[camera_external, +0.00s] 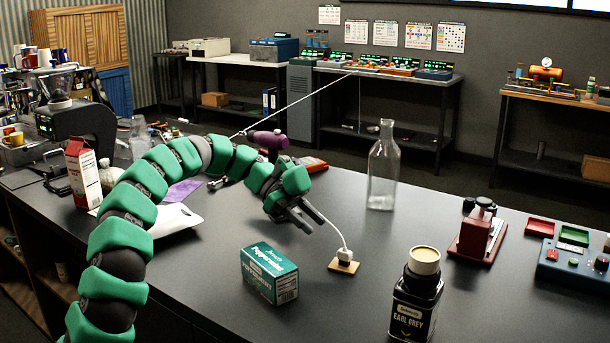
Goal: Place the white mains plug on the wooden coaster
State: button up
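The white mains plug (344,254) sits on the wooden coaster (344,267), a small tan square on the dark counter. Its white cord rises from it up and left toward my gripper (315,225). My gripper is above and to the left of the plug, apart from it. Its two dark fingers are spread and I see nothing held between them. The cord passes close by the fingers; whether it touches them I cannot tell.
A green peppermint tea box (270,275) stands left of the coaster. An Earl Grey jar (416,300) is at the front right. A clear glass bottle (382,170) stands behind, with a red device (478,232) to the right. The counter just right of the coaster is clear.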

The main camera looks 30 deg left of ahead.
jog(key=shift+a+r, duration=0.1)
jog(key=shift+r, duration=0.1)
jog(key=s+a+r+n+t+y, duration=0.3)
jog(key=s+r+n+t+y, duration=0.1)
jog(key=r, duration=0.8)
jog(key=s+a+r+n+t+y, duration=0.3)
jog(key=r+n, duration=0.5)
jog(key=r, duration=0.5)
jog(key=s+a+r+n+t+y, duration=0.3)
jog(key=s+r+n+t+y, duration=0.2)
jog(key=r, duration=0.8)
jog(key=s+n+t, duration=0.1)
jog(key=s+t, duration=0.1)
jog(key=t, duration=0.1)
jog(key=shift+s, duration=0.35)
jog(key=shift+r, duration=0.1)
